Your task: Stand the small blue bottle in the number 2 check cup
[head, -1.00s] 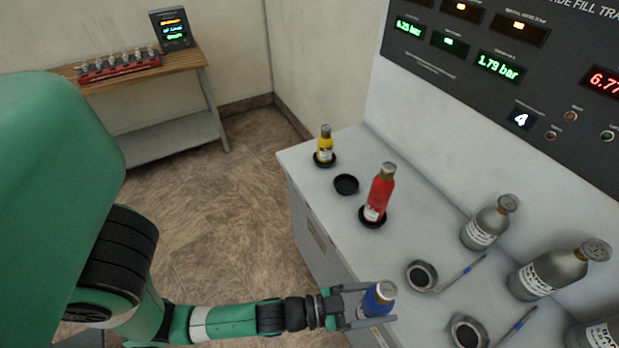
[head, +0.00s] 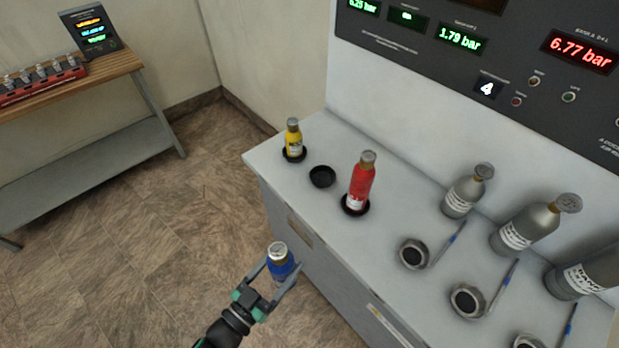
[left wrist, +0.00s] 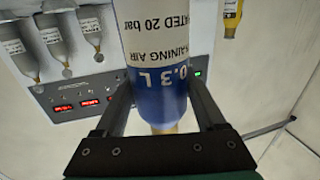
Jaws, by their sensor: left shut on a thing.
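My left gripper (head: 284,266) is shut on the small blue bottle (head: 279,258), which has a grey cap, and holds it up in front of the counter's left face. Three small black cups stand on the counter: an empty one (head: 322,177) in the middle, one (head: 293,156) under a yellow bottle (head: 293,138) and one (head: 355,206) under a red bottle (head: 361,180). I cannot read any cup numbers. My right gripper is not in view.
The grey counter (head: 395,290) carries larger grey bottles (head: 467,190) and grey round holders (head: 413,254) with blue pens at the right. A gauge panel (head: 480,60) is behind it. A wooden bench (head: 110,72) stands at the far left, with open floor between.

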